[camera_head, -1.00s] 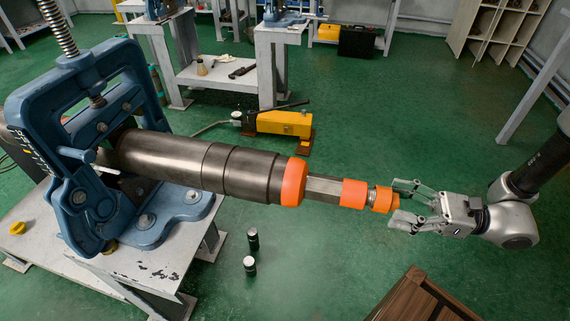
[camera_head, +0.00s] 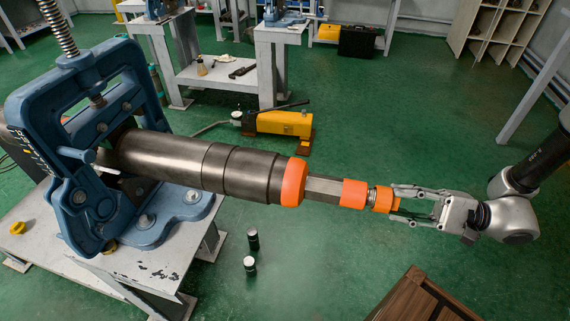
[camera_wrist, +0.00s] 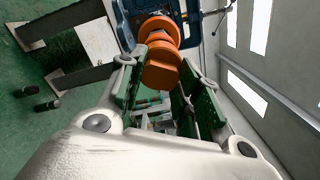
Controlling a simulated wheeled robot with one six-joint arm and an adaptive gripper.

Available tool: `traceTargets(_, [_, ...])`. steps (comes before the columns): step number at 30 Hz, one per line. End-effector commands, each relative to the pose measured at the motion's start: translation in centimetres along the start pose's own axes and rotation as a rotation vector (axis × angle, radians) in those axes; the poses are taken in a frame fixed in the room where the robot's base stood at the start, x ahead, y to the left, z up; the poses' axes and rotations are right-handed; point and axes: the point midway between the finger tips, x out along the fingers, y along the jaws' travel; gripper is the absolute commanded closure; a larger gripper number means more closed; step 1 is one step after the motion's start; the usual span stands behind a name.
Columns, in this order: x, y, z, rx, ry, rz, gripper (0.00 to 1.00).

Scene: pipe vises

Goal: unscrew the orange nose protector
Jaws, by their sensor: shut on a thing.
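The orange nose protector (camera_head: 383,200) sits at the right end of a long dark metal tool, beside a short stretch of bare thread. In the wrist view it is an orange cap (camera_wrist: 160,68) between the finger pads. My gripper (camera_head: 397,203) is shut on it from the right, in line with the tool, one finger on each side. The wrist view also shows my gripper (camera_wrist: 162,72). The metal tool (camera_head: 175,160) lies level, clamped in the blue pipe vise (camera_head: 85,190). Another orange sleeve (camera_head: 354,194) and an orange ring (camera_head: 293,182) are further left.
The vise stands on a white metal table (camera_head: 140,265). A yellow hydraulic pump (camera_head: 283,123) and two small dark cylinders (camera_head: 251,252) are on the green floor. A wooden crate (camera_head: 422,300) is at the bottom right.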

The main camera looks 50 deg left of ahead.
Motion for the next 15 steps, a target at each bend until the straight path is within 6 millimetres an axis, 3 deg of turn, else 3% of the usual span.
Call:
traceTargets(5, [0.00,0.20,0.13,-0.192,-0.004,0.012,0.91])
traceTargets(15, [0.00,0.27,0.15,-0.230,-0.005,0.015,0.91])
